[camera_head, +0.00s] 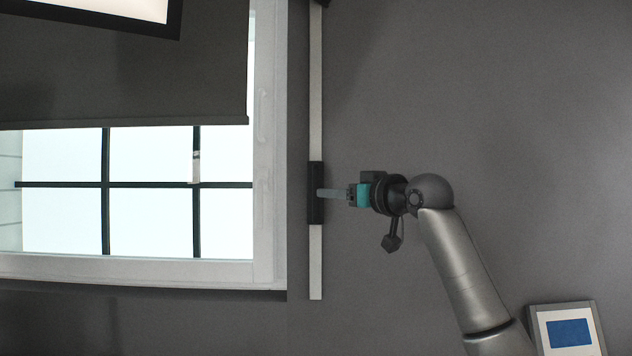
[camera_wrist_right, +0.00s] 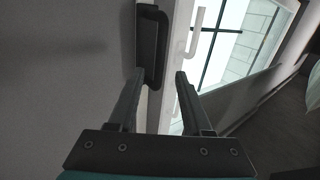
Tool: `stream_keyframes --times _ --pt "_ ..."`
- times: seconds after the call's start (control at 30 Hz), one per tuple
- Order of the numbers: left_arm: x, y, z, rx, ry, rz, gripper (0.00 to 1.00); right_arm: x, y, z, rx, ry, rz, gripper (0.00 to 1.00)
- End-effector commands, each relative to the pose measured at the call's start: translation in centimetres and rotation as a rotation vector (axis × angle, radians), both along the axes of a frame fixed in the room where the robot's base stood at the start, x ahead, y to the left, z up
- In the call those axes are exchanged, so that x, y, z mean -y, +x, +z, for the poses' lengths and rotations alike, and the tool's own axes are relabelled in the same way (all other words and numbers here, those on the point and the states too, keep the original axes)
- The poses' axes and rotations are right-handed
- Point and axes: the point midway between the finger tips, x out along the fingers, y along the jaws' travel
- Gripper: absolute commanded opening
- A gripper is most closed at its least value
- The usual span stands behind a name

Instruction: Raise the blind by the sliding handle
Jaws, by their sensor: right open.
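The dark blind (camera_head: 120,75) hangs over the upper part of the window, its bottom edge partway down. The black sliding handle (camera_head: 316,178) sits on a light vertical rail (camera_head: 315,262) on the wall right of the window, in the lower part of the rail. My right gripper (camera_head: 330,194) reaches in from the right with its fingertips at the handle. I cannot tell whether a finger touches the handle. My left gripper is not in view.
The white window frame (camera_head: 265,150) stands left of the rail, with a window handle (camera_wrist_right: 195,30) on it. A small panel with a blue screen (camera_head: 568,332) is at the lower right. A black-framed panel (camera_head: 110,8) shows at the top left.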

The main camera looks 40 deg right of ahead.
Motion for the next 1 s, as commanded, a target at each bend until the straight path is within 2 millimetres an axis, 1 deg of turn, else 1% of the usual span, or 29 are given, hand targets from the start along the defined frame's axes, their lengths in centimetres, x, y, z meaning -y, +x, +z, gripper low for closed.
stream_keyframes --times 0.03,0.2,0.3,0.4,0.6,0.87,0.9,1.0 --pt "0.0 0.0 1.0 0.000 0.000 0.000 0.50 0.1 1.1 0.4 0.000 0.006 0.002 0.50" --pt "0.0 0.1 2.6 0.001 0.000 0.000 0.50 0.4 4.2 0.4 0.000 0.005 0.002 0.50" --pt "0.0 0.1 3.3 0.002 0.000 0.000 0.50 0.5 5.6 0.3 -0.001 0.003 0.002 0.50" --pt "0.1 0.2 3.7 0.004 -0.001 0.000 0.50 0.7 6.6 0.2 -0.001 0.003 0.001 0.50" --pt "0.1 0.6 4.1 0.010 -0.002 0.000 0.50 0.8 7.6 0.1 0.000 0.000 0.000 0.50" --pt "0.2 0.6 4.1 0.011 -0.003 0.000 0.50 0.8 7.7 -0.1 0.000 -0.001 0.000 0.50" --pt "0.3 0.6 4.1 0.010 -0.004 0.000 0.50 0.8 7.7 -0.1 0.000 -0.001 0.000 0.48" --pt "0.3 0.6 4.1 0.011 -0.005 0.000 0.50 0.8 7.7 0.0 0.000 0.000 0.000 0.37"
